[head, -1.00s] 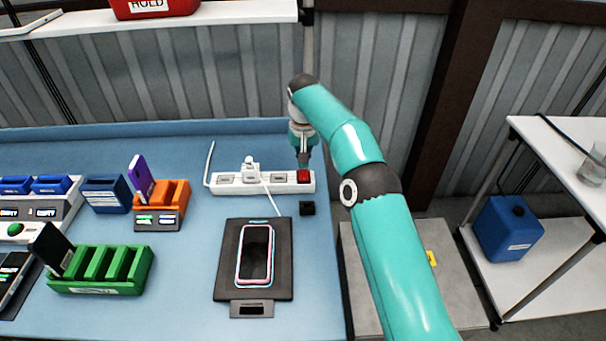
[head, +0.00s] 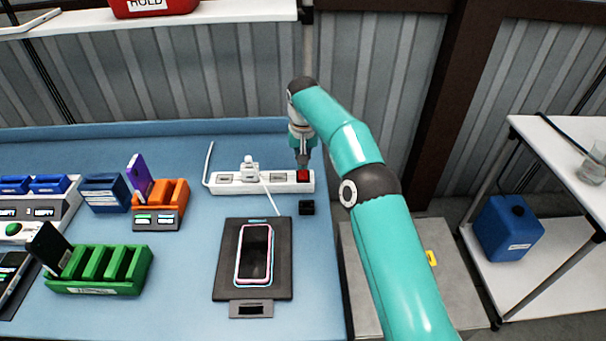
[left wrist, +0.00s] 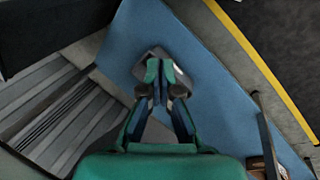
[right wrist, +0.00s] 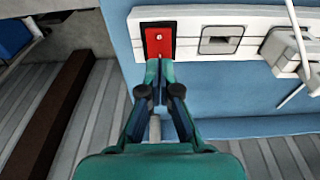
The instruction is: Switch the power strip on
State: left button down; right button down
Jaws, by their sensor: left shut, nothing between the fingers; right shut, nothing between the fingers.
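The white power strip (head: 235,188) lies along the back of the blue table. A white plug (head: 250,168) sits in it with a cable attached. Its red switch (head: 303,175) is at the strip's right end; in the right wrist view the red switch (right wrist: 159,42) shows a small light mark. My right gripper (head: 303,163) is shut and empty, pointing down at the switch. In the right wrist view its fingertips (right wrist: 160,64) overlap the switch's lower edge; I cannot tell whether they touch. My left gripper (left wrist: 160,68) is shut and empty, seen only in the left wrist view.
Green (head: 100,270) and orange (head: 172,195) racks stand to the left. Bare blue table lies between them.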

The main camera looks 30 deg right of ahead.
aim_at(303, 171)
jog(key=shift+f+b, duration=0.5)
jog(key=shift+f, duration=0.35)
dwell(0.3)
notch_tip(303, 171, up, 5)
jog(key=p, duration=0.5)
jog(key=shift+p, duration=0.35)
jog(key=shift+r+p, duration=0.85)
jog(key=shift+r, duration=0.2)
